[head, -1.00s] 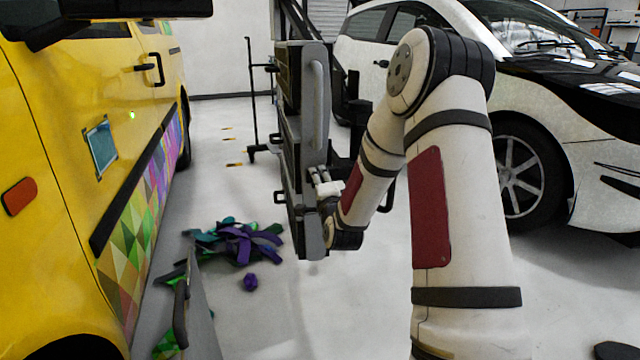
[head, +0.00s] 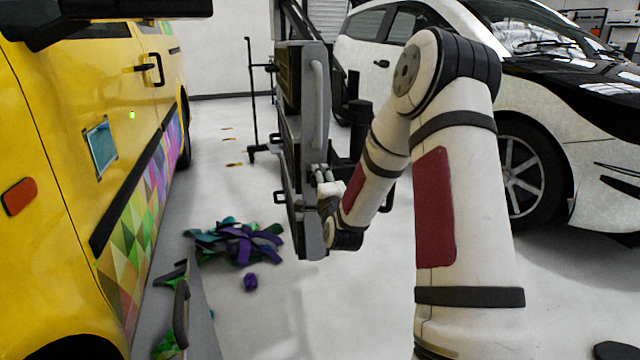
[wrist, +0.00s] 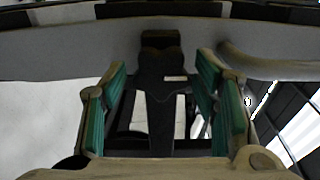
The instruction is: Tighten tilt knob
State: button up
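A tall grey-and-black panel unit (head: 315,110) stands upright on a stand between the two vehicles. My gripper (head: 326,178) is close to its right side, about halfway down. In the wrist view my gripper (wrist: 162,75) is open, with a green-padded finger on each side. The knob cannot be made out in the head view.
A yellow van (head: 70,130) stands at the left and a white-and-black car (head: 550,130) at the right. Wrap scraps (head: 235,243) lie on the floor left of the panel unit. A thin black stand (head: 250,100) is behind. Open floor lies in front.

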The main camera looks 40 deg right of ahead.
dwell(0.3)
jog(key=v, duration=1.2)
